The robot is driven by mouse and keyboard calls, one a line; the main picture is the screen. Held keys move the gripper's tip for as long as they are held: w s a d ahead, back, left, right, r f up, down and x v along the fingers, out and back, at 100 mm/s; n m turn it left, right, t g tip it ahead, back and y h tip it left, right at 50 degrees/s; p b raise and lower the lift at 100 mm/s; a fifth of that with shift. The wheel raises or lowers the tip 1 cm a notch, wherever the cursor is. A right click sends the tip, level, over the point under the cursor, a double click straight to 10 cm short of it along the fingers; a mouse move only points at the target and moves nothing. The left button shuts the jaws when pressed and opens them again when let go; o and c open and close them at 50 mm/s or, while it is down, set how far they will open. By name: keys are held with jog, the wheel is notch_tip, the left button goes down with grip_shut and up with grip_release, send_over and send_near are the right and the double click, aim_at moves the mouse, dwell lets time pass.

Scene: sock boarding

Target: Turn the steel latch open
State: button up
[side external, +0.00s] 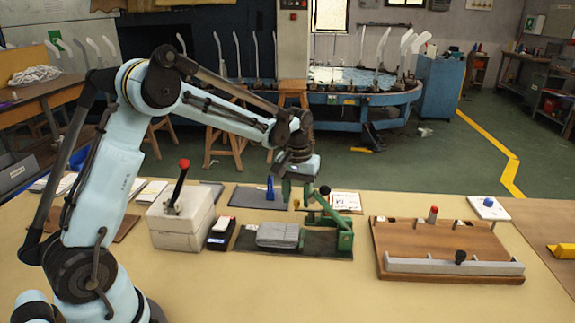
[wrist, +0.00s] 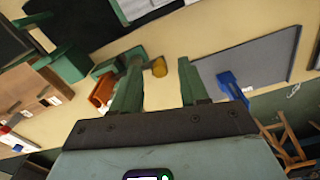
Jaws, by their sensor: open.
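I cannot single out a steel latch with certainty. In the side view, a grey metal bar (side external: 430,265) with a black knob (side external: 460,257) runs along the front of a wooden board (side external: 425,238) at the right. My gripper (side external: 297,203) is open and points down above the table, left of that board and close to the green clamp fixture (side external: 340,236). In the wrist view, my green fingers (wrist: 160,70) stand apart, with a small brass-coloured piece (wrist: 159,67) showing between and beyond them. Whether they touch anything cannot be told.
A white box (side external: 180,222) with a red-tipped lever (side external: 179,184) stands at left. A grey block (side external: 277,235) lies beside the green fixture. A blue part (side external: 270,188) stands on a dark mat behind; it also shows in the wrist view (wrist: 232,85). The front table is clear.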

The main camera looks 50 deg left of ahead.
grip_shut()
jog(key=shift+w, duration=0.1)
dwell(0.3)
jog(key=m, duration=0.2)
jog(key=w+m, duration=0.1)
jog(key=a+m, duration=0.1)
jog(key=m, duration=0.1)
jog(key=shift+w+m, duration=0.25)
jog(key=shift+m, duration=0.05)
jog(key=m, duration=0.1)
jog(key=w+m, duration=0.1)
jog(key=m, duration=0.1)
jog(key=shift+w+m, duration=0.1)
jog(key=shift+m, duration=0.2)
jog(key=shift+w+m, duration=0.2)
jog(key=shift+m, duration=0.45)
jog(key=shift+w+m, duration=0.2)
jog(key=shift+m, duration=0.45)
